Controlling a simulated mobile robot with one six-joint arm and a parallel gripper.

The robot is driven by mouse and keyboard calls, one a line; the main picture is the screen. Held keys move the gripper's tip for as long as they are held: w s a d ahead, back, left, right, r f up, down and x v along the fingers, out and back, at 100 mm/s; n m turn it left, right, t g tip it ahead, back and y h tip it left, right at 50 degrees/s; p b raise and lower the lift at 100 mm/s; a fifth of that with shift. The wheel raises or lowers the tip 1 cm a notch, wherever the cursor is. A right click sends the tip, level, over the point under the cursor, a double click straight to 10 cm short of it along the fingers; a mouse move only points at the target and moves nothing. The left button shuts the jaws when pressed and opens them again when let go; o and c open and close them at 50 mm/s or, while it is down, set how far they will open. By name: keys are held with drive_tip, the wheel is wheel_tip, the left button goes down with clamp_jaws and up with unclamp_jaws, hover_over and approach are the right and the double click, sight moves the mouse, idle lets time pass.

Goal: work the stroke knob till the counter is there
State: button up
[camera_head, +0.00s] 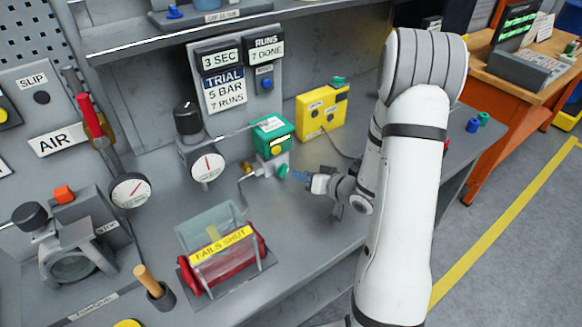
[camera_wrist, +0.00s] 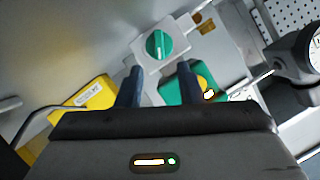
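A teal knob (camera_head: 283,171) sits on the end of a small grey block below a green-topped box (camera_head: 271,133). In the wrist view the round knob (camera_wrist: 157,45) faces me on its grey block, a slot line across it. No label naming it stroke shows. My gripper (camera_head: 299,176) is just right of the knob. In the wrist view my gripper (camera_wrist: 159,68) has its two dark blue fingers apart with nothing between them, and the knob lies beyond the fingertips. The counter (camera_head: 266,50) reads RUNS 7 DONE. The trial card (camera_head: 226,90) reads 5 BAR, 7 RUNS.
A yellow box (camera_head: 322,112) with a cable stands behind my gripper. A dial gauge (camera_head: 207,166) and a black regulator knob (camera_head: 187,117) are to the left. A red cylinder marked FAILS SHUT (camera_head: 222,260) lies in front left. Bare bench (camera_head: 300,235) lies between it and my arm.

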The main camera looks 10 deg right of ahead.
sight(288, 170)
drive_tip(key=x, duration=0.5)
drive_tip(key=shift+w+a+f+p, duration=0.2)
drive_tip(key=shift+w+p, duration=0.1)
drive_tip(key=shift+p, duration=0.1)
drive_tip(key=shift+c, duration=0.5)
clamp_jaws()
